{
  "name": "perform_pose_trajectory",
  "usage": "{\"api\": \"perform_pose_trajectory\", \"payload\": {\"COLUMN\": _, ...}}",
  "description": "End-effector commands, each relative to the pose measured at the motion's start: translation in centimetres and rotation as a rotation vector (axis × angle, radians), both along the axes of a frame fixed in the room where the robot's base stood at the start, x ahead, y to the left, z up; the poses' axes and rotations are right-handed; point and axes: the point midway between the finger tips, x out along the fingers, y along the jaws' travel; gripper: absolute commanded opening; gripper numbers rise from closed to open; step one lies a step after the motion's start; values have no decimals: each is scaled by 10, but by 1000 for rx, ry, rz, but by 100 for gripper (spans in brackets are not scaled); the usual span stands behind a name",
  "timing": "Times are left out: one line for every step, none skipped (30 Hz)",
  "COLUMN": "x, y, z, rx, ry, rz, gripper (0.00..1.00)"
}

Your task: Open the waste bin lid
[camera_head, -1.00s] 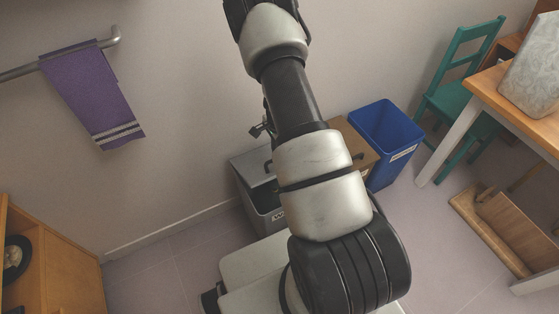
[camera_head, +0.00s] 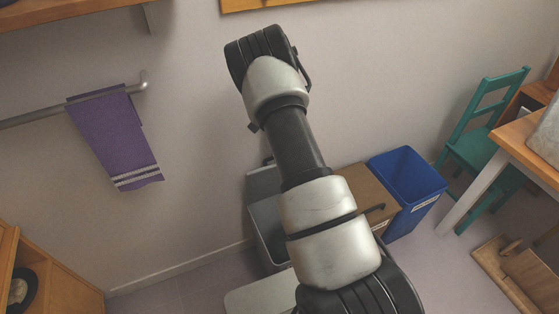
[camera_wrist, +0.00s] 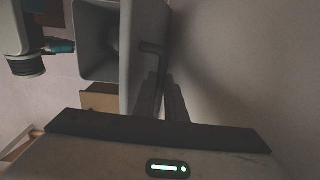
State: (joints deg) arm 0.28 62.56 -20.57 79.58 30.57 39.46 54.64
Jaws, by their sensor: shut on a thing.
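The grey waste bin (camera_head: 266,240) stands on the floor by the wall, partly hidden behind my arm in the head view. Its lid (camera_head: 262,182) is tilted up on the wall side, and the bin's hollow inside shows. In the wrist view the open bin (camera_wrist: 96,42) is at upper left, with the raised lid (camera_wrist: 142,45) edge-on beside it. My gripper (camera_wrist: 165,88) is shut on the dark lid handle (camera_wrist: 152,48), on the lid's outer side. The gripper is mostly hidden by my arm in the head view.
A brown-lidded bin (camera_head: 365,188) and a blue bin (camera_head: 408,182) stand to the right. A teal chair (camera_head: 484,150) and wooden table (camera_head: 530,140) are farther right. A purple towel (camera_head: 115,140) hangs on a wall rail at left. The wall is close behind the lid.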

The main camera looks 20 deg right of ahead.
Motion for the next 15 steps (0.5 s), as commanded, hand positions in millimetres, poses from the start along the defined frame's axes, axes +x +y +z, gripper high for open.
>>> {"api": "perform_pose_trajectory", "payload": {"x": -2, "y": 4, "z": -7, "rx": 6, "ry": 10, "rz": 0, "gripper": 0}}
{"api": "perform_pose_trajectory", "payload": {"x": -2, "y": 4, "z": -7, "rx": 7, "ry": 10, "rz": 0, "gripper": 0}}
{"api": "perform_pose_trajectory", "payload": {"x": -1, "y": 4, "z": -7, "rx": 7, "ry": 11, "rz": -1, "gripper": 0}}
{"api": "perform_pose_trajectory", "payload": {"x": -1, "y": 4, "z": -7, "rx": 7, "ry": 12, "rz": -1, "gripper": 0}}
{"api": "perform_pose_trajectory", "payload": {"x": -1, "y": 4, "z": -7, "rx": 7, "ry": 12, "rz": -1, "gripper": 0}}
{"api": "perform_pose_trajectory", "payload": {"x": -1, "y": 4, "z": -7, "rx": 8, "ry": 13, "rz": 0, "gripper": 0}}
{"api": "perform_pose_trajectory", "payload": {"x": -1, "y": 4, "z": -7, "rx": 8, "ry": 13, "rz": 0, "gripper": 0}}
{"api": "perform_pose_trajectory", "payload": {"x": -1, "y": 4, "z": -7, "rx": 8, "ry": 13, "rz": 0, "gripper": 0}}
{"api": "perform_pose_trajectory", "payload": {"x": -1, "y": 4, "z": -7, "rx": 8, "ry": 13, "rz": 0, "gripper": 0}}
{"api": "perform_pose_trajectory", "payload": {"x": -2, "y": 4, "z": -7, "rx": 8, "ry": 13, "rz": 0, "gripper": 0}}
{"api": "perform_pose_trajectory", "payload": {"x": -2, "y": 4, "z": -7, "rx": 8, "ry": 14, "rz": 0, "gripper": 0}}
{"api": "perform_pose_trajectory", "payload": {"x": -2, "y": 4, "z": -7, "rx": 8, "ry": 14, "rz": 0, "gripper": 0}}
{"api": "perform_pose_trajectory", "payload": {"x": -2, "y": 4, "z": -7, "rx": 8, "ry": 14, "rz": 0, "gripper": 0}}
{"api": "perform_pose_trajectory", "payload": {"x": -2, "y": 5, "z": -7, "rx": 9, "ry": 14, "rz": 0, "gripper": 0}}
{"api": "perform_pose_trajectory", "payload": {"x": -2, "y": 5, "z": -7, "rx": 8, "ry": 14, "rz": 1, "gripper": 17}}
